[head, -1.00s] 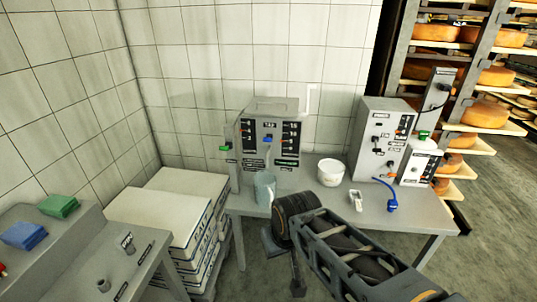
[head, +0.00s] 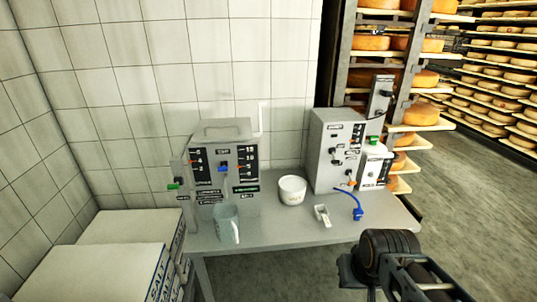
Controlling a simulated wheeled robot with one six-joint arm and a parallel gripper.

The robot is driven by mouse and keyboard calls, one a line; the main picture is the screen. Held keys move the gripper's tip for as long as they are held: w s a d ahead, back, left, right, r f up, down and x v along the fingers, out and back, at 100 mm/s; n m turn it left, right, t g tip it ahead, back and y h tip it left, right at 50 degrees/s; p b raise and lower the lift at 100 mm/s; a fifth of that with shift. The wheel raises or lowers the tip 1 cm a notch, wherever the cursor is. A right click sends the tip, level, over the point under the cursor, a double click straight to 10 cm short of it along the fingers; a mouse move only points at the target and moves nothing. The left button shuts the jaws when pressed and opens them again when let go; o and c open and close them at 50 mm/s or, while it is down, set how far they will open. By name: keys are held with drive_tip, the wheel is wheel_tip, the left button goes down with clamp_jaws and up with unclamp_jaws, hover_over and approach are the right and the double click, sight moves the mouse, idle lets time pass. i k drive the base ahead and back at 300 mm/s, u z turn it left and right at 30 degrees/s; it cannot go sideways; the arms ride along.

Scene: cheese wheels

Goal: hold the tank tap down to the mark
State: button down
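The grey tank (head: 222,135) stands on the table at the wall, with black scale panels on its front. Its blue tap (head: 223,168) sits at the middle of the front. A pale blue-green jug (head: 226,224) stands on the table in front of the tank, below and close to the tap. Whether it is directly under the tap is hard to tell. My gripper (head: 345,272) is at the lower right, in front of the table and well away from the tap. Its fingers are dark and small, so its opening is unclear. I see nothing held.
On the table (head: 262,235) are a white tub (head: 292,190), a white scoop (head: 321,215), a blue hose-like piece (head: 357,206) and a grey control box (head: 330,150). Salt sacks (head: 85,275) are stacked at left. Cheese racks (head: 400,135) stand at right.

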sight(223, 168)
drive_tip(key=z, duration=0.1)
drive_tip(key=i, duration=1.75)
drive_tip(key=u, duration=3.1)
